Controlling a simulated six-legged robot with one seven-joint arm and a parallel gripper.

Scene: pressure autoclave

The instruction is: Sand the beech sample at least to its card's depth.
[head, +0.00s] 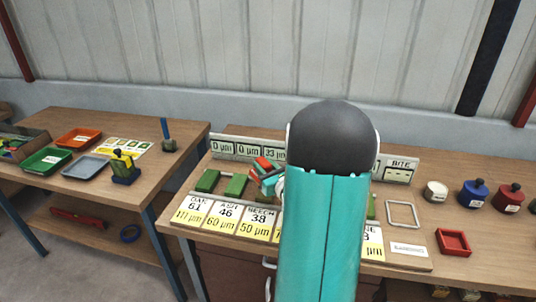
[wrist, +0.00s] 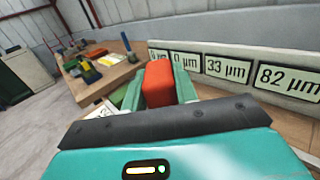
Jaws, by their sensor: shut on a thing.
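My gripper (head: 264,182) is shut on a red block (wrist: 158,84), which also shows in the head view (head: 263,165). It is at the back of the sample row, close to the beech place; I cannot tell whether the block touches the sample. The beech card (head: 259,223) reads BEECH, 38 and 50 µm. The green beech sample (head: 266,198) behind it is mostly hidden by my gripper. The display strip (wrist: 262,72) behind reads 33 µm in its third window, and 82 µm in the fourth.
Green samples stand behind the oak card (head: 191,212) and the ash card (head: 222,218). My arm hides cards and samples further right. A white frame (head: 402,213), a red tray (head: 453,241) and several round pots lie to the right. Another table (head: 88,185) with trays stands left.

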